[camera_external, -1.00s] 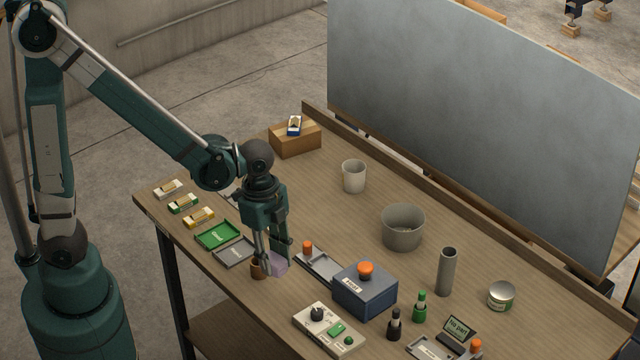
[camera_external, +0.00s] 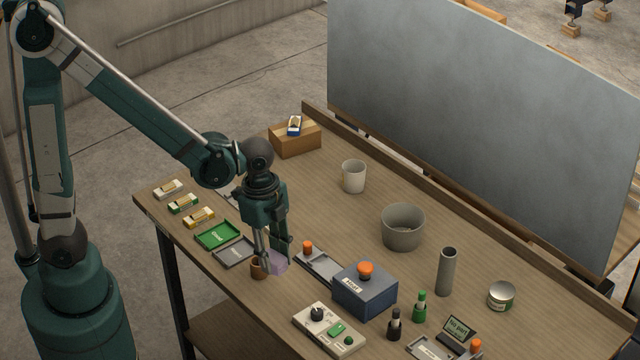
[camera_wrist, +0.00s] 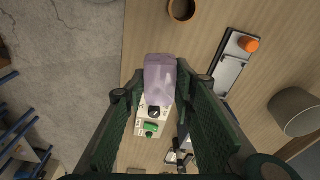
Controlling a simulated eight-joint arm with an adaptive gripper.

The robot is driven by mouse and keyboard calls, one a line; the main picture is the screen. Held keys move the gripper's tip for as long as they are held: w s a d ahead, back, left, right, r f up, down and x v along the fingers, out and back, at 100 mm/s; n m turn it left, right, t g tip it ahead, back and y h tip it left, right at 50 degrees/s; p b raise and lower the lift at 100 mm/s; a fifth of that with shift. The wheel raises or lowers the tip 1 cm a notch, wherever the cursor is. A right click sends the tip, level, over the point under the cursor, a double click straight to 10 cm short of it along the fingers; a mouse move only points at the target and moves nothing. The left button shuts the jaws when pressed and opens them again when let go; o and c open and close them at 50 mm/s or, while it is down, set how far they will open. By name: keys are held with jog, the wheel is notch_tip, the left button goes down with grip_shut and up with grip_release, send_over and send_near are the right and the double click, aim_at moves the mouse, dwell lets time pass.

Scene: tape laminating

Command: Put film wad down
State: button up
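The film wad (camera_external: 278,263) is a pale purple, see-through lump. It sits low at the table surface beside a small brown cup (camera_external: 259,268). My gripper's two dark green fingers also show in the wrist view (camera_wrist: 162,90). Whether the wad rests fully on the table is hard to tell.
A grey tray (camera_external: 236,252) and green tray (camera_external: 217,235) lie left of the gripper. A fixture with an orange knob (camera_external: 318,264) and a blue box (camera_external: 364,290) stand right. A control panel (camera_external: 328,329) is in front. A grey bin (camera_external: 402,227) stands further back.

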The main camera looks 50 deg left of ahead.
jog(key=w+a+r+n+t+p, duration=0.1)
jog(key=w+a+n, duration=0.7)
jog(key=w+a, duration=1.4)
jog(key=w+a+n, duration=0.3)
jog(key=a+n, duration=0.1)
jog(key=a, duration=1.2)
jog(key=w+a+n+y+p, duration=0.1)
jog(key=w+a+n, duration=0.2)
jog(key=a, duration=1.3)
jog(key=shift+f+n, duration=0.4)
jog(key=shift+f, duration=3.1)
